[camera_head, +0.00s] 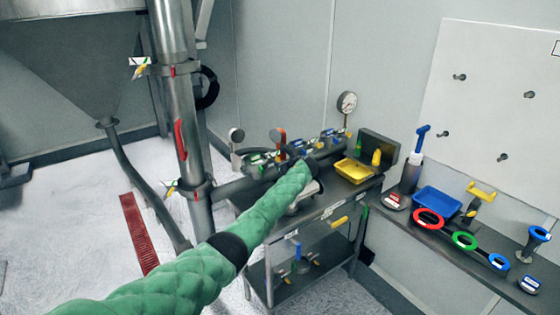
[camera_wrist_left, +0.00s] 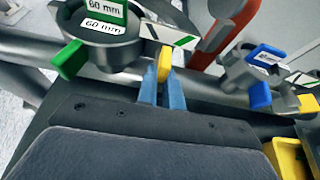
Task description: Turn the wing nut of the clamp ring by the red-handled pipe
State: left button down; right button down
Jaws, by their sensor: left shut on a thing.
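In the left wrist view the two blue fingers of my left gripper (camera_wrist_left: 163,88) are shut on a small yellow tab (camera_wrist_left: 165,63), which looks like a wing nut. It sits beside a grey round clamp (camera_wrist_left: 100,45) with a green tab and a "60 mm" label. A red handle (camera_wrist_left: 218,38) rises just behind and to the right. In the head view my left gripper (camera_head: 308,168) is over the cart's pipework, its fingertips hidden by the arm. A red-handled valve (camera_head: 279,136) stands behind it. My right gripper is not in view.
A blue-tabbed clamp (camera_wrist_left: 260,75) is close on the right in the left wrist view. In the head view a yellow tray (camera_head: 354,171) and a gauge (camera_head: 347,103) stand by the pipework. A steel vertical pipe (camera_head: 176,100) is to the left. A side shelf holds coloured rings.

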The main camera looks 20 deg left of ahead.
pick_arm(q)
jog(key=shift+w+d+f+m+g+y+b, duration=0.1)
jog(key=shift+m+g+y+b, duration=0.7)
jog(key=shift+m, duration=0.8)
jog(key=shift+w+d+f+m+g+y+b, duration=0.1)
jog(key=shift+m+g+y+b, duration=0.65)
jog(key=shift+m, duration=0.85)
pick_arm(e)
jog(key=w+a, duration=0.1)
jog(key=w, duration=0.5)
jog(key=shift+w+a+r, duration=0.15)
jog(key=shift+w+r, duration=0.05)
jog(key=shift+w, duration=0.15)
pick_arm(q)
jog(key=c, duration=1.5)
grip_release()
jog(key=shift+r, duration=0.1)
jog(key=shift+c, duration=0.2)
